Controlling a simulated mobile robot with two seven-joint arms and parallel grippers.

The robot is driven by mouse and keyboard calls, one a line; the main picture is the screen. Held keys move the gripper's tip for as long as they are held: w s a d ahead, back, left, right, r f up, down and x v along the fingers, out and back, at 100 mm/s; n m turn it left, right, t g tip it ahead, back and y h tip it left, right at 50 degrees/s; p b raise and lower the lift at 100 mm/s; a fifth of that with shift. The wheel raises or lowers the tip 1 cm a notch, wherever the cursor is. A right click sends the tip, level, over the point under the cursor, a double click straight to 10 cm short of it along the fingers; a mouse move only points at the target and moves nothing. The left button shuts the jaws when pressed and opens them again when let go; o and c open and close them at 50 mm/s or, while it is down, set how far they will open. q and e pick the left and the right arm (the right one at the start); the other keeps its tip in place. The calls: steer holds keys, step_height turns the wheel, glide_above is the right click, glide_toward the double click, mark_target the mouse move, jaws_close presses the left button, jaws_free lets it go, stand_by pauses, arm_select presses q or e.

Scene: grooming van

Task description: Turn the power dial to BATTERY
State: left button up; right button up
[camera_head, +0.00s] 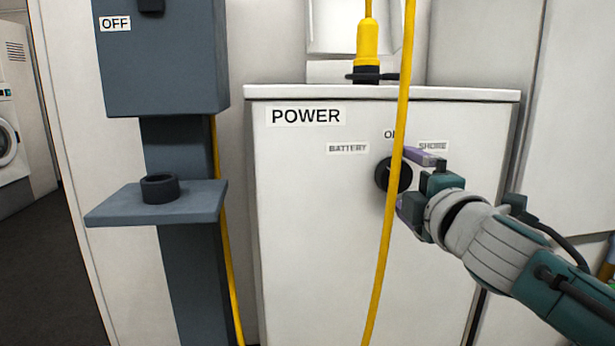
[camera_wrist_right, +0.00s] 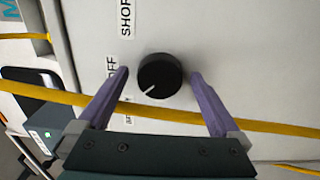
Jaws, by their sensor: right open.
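The black power dial (camera_head: 383,174) is on the front of the white POWER cabinet (camera_head: 310,230), partly behind a yellow cable. In the wrist view, the dial (camera_wrist_right: 163,72) has a white mark pointing to the lower left, toward the partly hidden BATTERY label (camera_wrist_right: 128,107). The BATTERY label (camera_head: 347,148) is left of the dial in the head view, the SHORE label (camera_head: 433,146) right. The OFF label (camera_head: 389,134), above, is partly covered by the cable. My right gripper (camera_head: 409,183) is open, its purple fingers on either side of the dial with visible gaps. My left gripper is out of view.
The yellow cable (camera_head: 392,215) hangs in front of the cabinet and crosses the wrist view below the dial. A yellow plug (camera_head: 367,42) stands above the cabinet top. A blue-grey post with a shelf (camera_head: 110,209) and an OFF-labelled box (camera_head: 165,65) is at left.

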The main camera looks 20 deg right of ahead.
steer(key=p+v, duration=0.1)
steer(key=v, duration=0.9)
steer(key=shift+p, duration=0.3)
steer(key=shift+d, duration=0.1)
